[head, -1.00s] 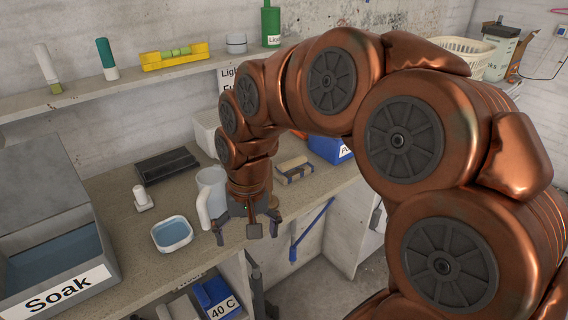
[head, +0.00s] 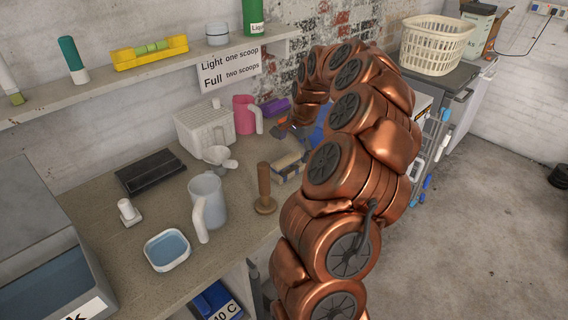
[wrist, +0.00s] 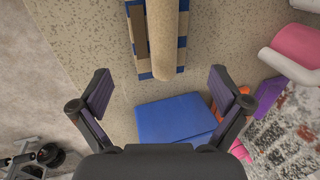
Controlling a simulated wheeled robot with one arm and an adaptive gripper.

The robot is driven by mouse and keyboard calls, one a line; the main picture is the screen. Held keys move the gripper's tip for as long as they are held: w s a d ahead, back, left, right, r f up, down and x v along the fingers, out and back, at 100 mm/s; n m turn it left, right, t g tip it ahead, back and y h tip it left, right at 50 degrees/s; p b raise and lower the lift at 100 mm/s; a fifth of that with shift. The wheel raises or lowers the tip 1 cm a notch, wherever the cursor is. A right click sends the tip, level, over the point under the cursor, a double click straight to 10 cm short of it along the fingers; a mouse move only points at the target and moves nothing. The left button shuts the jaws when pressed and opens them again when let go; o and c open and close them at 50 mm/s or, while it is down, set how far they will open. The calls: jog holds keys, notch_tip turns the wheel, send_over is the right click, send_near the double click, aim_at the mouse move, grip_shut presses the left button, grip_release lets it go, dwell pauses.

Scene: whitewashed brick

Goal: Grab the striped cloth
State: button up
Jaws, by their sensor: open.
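A small flat item with blue and cream bands (wrist: 181,42) lies on the worktop at the top of the wrist view. It looks like the striped cloth, partly hidden by a tan cylinder above it. In the head view what seems the same item (head: 288,168) lies left of my arm, pale with darker edges. My gripper (wrist: 159,92) is open and empty, its fingers spread either side of a gap below the striped item. A blue box (wrist: 172,117) shows between and beyond the fingers. In the head view my gripper is mostly hidden by my arm.
A wooden-handled tool (head: 264,190) stands in front of the striped item. A purple item (wrist: 268,95) lies at the right.

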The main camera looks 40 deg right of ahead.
aim_at(290, 159)
jog(key=shift+a+p+x, duration=0.15)
jog(key=shift+p+x, duration=0.7)
jog(key=shift+x, duration=1.05)
jog(key=shift+a+p+x, duration=0.1)
jog(key=shift+p+x, duration=0.7)
jog(key=shift+x, duration=1.05)
jog(key=c, duration=1.2)
